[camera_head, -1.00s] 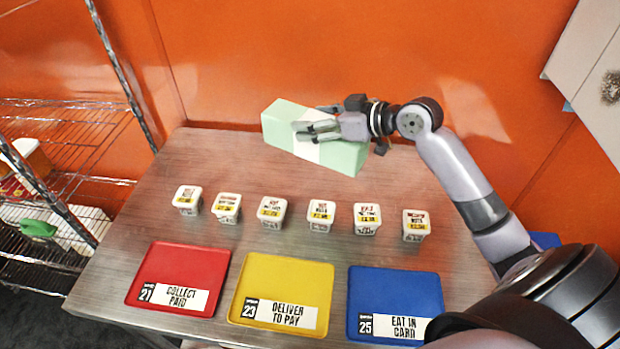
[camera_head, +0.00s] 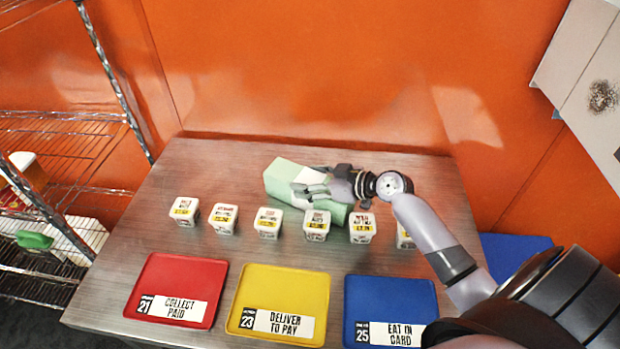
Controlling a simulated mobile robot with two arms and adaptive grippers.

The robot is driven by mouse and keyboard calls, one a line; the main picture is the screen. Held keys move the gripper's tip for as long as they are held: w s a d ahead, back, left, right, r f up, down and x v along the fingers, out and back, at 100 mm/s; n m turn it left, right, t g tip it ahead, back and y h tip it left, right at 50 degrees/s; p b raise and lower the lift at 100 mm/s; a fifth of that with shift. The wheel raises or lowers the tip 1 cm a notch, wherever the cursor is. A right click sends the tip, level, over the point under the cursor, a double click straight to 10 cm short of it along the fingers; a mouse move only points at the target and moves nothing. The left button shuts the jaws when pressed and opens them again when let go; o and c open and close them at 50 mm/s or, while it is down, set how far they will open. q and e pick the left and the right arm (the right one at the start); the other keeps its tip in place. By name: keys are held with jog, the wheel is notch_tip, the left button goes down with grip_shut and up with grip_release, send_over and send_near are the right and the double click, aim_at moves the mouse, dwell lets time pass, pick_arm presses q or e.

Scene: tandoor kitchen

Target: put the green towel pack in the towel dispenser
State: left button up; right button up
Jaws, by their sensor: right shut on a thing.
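The green towel pack (camera_head: 283,172) is a pale green block with a white band, in the middle of the head view over the back of the steel table. My right gripper (camera_head: 308,190) is shut on the pack around its white band. The pack's right end shows just behind the small white tubs; I cannot tell whether it touches the table or them. I cannot make out a towel dispenser for certain; a light grey panel (camera_head: 590,85) is on the wall at the upper right. My left gripper is not in view.
Several white tubs (camera_head: 184,211) stand in a row across the steel table (camera_head: 190,160). In front lie a red tray (camera_head: 180,275), a yellow tray (camera_head: 285,285) and a blue tray (camera_head: 390,292). A wire rack (camera_head: 60,170) stands at the left. The orange wall is behind.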

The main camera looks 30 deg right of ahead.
jog(key=shift+f, duration=0.15)
jog(key=o, duration=1.5)
